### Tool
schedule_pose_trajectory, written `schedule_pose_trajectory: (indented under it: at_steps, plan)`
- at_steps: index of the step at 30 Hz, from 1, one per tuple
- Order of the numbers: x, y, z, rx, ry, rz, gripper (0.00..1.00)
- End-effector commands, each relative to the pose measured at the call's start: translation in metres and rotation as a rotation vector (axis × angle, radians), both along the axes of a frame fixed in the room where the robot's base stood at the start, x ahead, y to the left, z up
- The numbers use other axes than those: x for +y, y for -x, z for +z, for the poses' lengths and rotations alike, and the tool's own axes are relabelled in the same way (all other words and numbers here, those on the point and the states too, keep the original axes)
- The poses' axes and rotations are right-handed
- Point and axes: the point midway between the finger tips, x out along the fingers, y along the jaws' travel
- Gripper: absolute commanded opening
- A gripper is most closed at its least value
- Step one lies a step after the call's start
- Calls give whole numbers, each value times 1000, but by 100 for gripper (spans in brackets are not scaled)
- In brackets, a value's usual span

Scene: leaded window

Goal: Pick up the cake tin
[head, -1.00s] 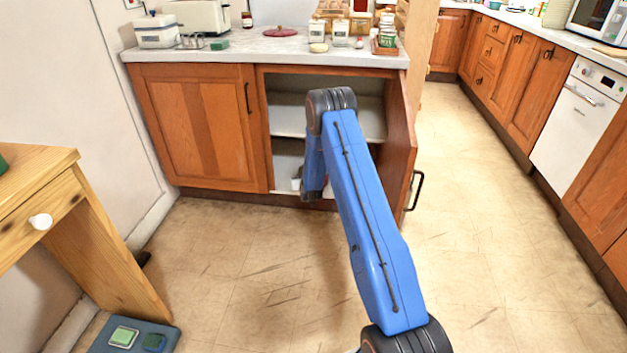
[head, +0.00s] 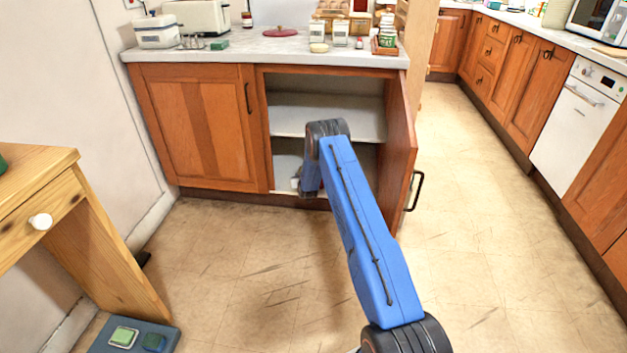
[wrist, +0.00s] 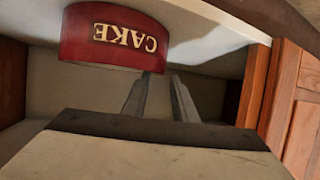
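The cake tin (wrist: 112,38) is red with pale "CAKE" lettering. It shows upside down in the upper part of the wrist view, with the pale cupboard floor behind the lettering side's edge. My gripper (wrist: 161,77) has two grey fingers with a gap between them and nothing in it. The fingertips point toward the tin's lower right side in that view; I cannot tell whether they touch it. In the head view my arm reaches into the open cupboard (head: 325,73); it hides my gripper and most or all of the tin.
The cupboard door (head: 401,150) stands open right of my arm. An inner shelf (head: 365,119) crosses the cupboard above the lower space. The worktop (head: 265,47) above holds jars and a toaster. A wooden table (head: 35,168) stands at left; the floor (head: 480,230) at right is clear.

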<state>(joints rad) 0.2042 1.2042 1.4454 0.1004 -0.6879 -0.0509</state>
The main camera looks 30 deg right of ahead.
Motion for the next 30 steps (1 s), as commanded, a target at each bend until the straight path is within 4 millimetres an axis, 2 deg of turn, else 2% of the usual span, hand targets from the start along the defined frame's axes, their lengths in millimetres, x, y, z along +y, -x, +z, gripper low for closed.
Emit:
schedule_pose_trajectory:
  at_steps: [8,18,28,29,30]
  plan:
    - [-4,-14,-7,0,0,0,25]
    - [-14,-49,-21,0,0,0,25]
    - [-15,-53,-22,0,0,0,25]
    - [-15,-53,-22,0,0,0,21]
    - [-15,-53,-22,0,0,0,11]
